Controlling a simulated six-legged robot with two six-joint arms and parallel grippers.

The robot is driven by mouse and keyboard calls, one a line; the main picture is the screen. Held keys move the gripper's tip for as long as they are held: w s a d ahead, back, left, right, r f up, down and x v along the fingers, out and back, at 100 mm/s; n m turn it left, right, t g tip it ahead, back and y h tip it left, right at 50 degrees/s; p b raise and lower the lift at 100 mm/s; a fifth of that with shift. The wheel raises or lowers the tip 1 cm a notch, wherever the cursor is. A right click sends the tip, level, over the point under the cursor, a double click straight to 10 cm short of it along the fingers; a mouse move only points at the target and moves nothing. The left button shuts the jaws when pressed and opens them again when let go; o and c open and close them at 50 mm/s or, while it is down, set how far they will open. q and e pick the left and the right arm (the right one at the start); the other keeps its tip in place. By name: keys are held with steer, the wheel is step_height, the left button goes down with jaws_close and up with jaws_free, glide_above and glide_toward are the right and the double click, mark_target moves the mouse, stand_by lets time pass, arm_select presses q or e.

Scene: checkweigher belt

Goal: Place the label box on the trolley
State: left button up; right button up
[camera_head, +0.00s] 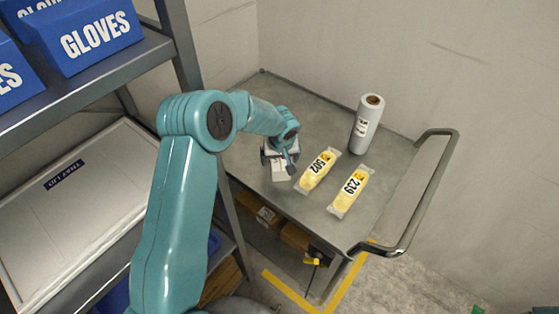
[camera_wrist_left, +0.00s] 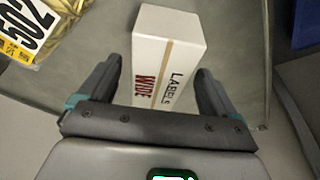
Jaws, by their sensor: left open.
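The label box is a small white carton marked "LABELS WIDE" (camera_wrist_left: 165,60). It stands on the grey trolley top (camera_head: 300,107). In the head view the label box (camera_head: 281,170) shows just below my left gripper (camera_head: 280,157), which hides part of it. In the left wrist view my left gripper (camera_wrist_left: 160,95) is open, with one finger on each side of the box's near end. A gap shows between the box and the right finger; the left finger is close to the box. My right gripper is in neither view.
Two yellow bags, numbered 502 (camera_head: 318,171) and 239 (camera_head: 350,191), lie on the trolley right of the box. A white roll (camera_head: 367,124) stands behind them. The trolley's handle (camera_head: 437,185) is at the right. A shelf with blue GLOVES boxes (camera_head: 95,38) stands at the left.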

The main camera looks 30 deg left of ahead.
arm_select(q)
steer(key=b+v, duration=0.1)
steer(key=v, duration=0.9)
steer(key=shift+d, duration=0.15)
steer(key=shift+s, duration=0.2)
